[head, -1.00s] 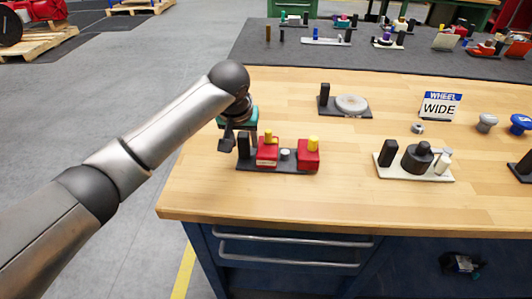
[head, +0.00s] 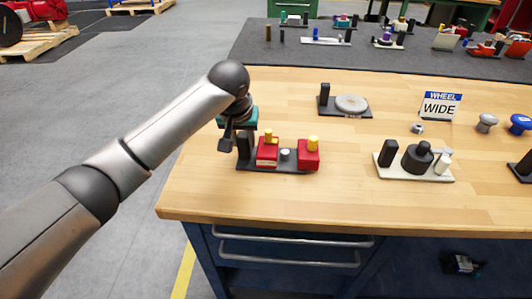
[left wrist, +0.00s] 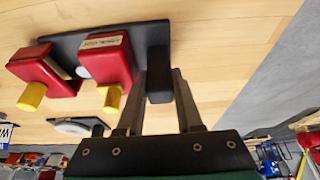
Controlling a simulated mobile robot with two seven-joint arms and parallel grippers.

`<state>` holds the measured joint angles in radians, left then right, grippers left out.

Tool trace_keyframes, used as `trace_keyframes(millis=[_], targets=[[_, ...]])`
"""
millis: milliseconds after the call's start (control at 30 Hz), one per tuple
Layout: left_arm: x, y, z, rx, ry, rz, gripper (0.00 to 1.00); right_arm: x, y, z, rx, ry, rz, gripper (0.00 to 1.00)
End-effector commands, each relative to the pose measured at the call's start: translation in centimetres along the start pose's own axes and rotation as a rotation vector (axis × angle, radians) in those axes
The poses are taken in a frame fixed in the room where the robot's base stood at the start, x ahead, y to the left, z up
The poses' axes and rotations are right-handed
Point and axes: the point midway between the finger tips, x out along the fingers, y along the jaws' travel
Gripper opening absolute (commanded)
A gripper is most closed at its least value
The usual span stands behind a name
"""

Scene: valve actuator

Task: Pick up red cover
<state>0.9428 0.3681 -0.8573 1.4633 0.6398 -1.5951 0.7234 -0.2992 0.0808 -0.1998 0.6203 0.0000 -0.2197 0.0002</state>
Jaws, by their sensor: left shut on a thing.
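Two red block-shaped parts with yellow knobs, the left one (head: 267,155) and the right one (head: 308,157), stand on a black base plate (head: 287,172) near the table's left edge. They also show in the left wrist view, the labelled one (left wrist: 105,60) beside a black post and the other (left wrist: 45,72) farther left. I cannot tell which part is a separate cover. My left gripper (left wrist: 159,78) is shut on the black post (left wrist: 158,88) at the plate's end, with a finger on each side. In the head view the left gripper (head: 236,138) partly hides this post. My right gripper is out of view.
A small silvery knob (head: 285,154) sits between the red blocks. A black plate with a grey disc (head: 351,104) stands behind. A white plate (head: 415,174) with black parts is to the right, near a "WHEEL WIDE" sign (head: 440,106). Bare wood lies between them.

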Motion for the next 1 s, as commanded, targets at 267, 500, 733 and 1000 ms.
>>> trace_keyframes(millis=[267, 500, 733, 1000], targets=[[-0.1, 0.0, -0.1, 0.000, 0.002, 0.000, 0.00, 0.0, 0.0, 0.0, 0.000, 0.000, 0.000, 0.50], [-0.1, 0.0, -0.1, 0.000, 0.002, 0.000, 0.00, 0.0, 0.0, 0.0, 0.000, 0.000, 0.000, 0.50], [-0.2, 0.0, -0.2, -0.001, 0.006, 0.002, 0.00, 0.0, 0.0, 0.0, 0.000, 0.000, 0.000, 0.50], [-1.1, 0.1, -0.6, -0.001, 0.008, 0.004, 0.00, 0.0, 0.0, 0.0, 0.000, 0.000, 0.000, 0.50]])
